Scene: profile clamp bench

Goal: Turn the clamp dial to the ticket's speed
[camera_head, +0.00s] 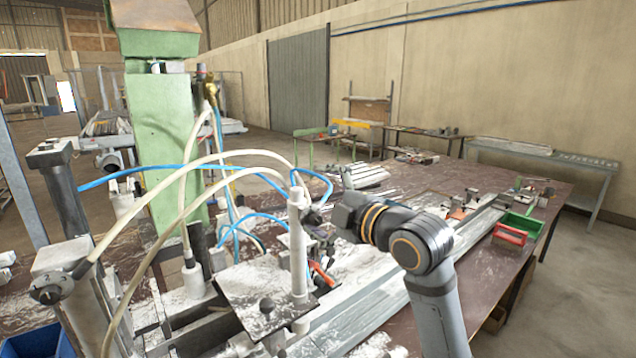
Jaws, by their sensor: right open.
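My right arm comes in from the lower right, and its wrist points left toward the clamp machine's white upright post (297,245). My right gripper (322,238) is small and dark beside that post, partly lost among hoses and fittings. It is open, and I see nothing held in it. A flat, worn metal plate (262,290) with a dark ball knob lies in front of the post. My left gripper is not in view.
A green machine column (165,150) stands behind the clamp. Cream and blue hoses (190,165) loop across the left and middle. Long metal profiles (375,292) lie on the brown bench. Red (509,235) and green (522,223) bins stand at its right, near the edge.

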